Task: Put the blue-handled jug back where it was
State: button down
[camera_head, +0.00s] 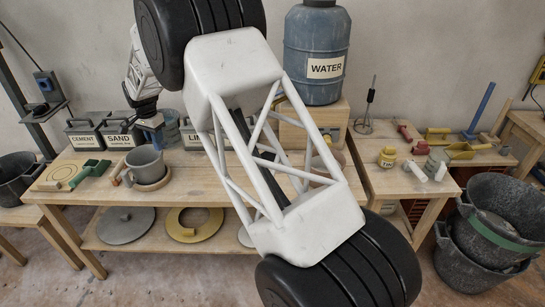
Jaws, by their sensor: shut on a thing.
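My gripper (146,106) is at the left, over the back of the table, pointing down. It is shut on a small blue part (151,122), which looks like the handle of the blue-handled jug. The jug's grey body seems to show just below, mostly hidden behind another grey jug in front. I cannot tell whether the held jug touches the table (205,168).
Labelled CEMENT (84,133) and SAND (120,132) boxes stand behind at the left. A green tool (90,172) lies left of the front jug. A blue WATER barrel (317,52) stands on a wooden stand. My arm hides the table's middle. Black buckets (478,262) stand at the right.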

jog(key=d+f+m, duration=0.3)
jog(key=d+m, duration=0.3)
jog(key=d, duration=1.3)
jog(key=d+f+m, duration=0.4)
jog(key=d+m, duration=0.3)
jog(key=d, duration=1.3)
jog(key=shift+w+d+f, duration=0.15)
jog(key=shift+w+d, duration=0.15)
jog(key=w+a, duration=0.2)
jog(key=w, duration=0.5)
jog(key=w+a+f, duration=0.1)
jog(key=w+a, duration=0.1)
jog(key=w, duration=0.6)
jog(key=shift+w+f, duration=0.25)
jog(key=shift+f, duration=1.95)
jog(key=c, duration=1.2)
grip_release()
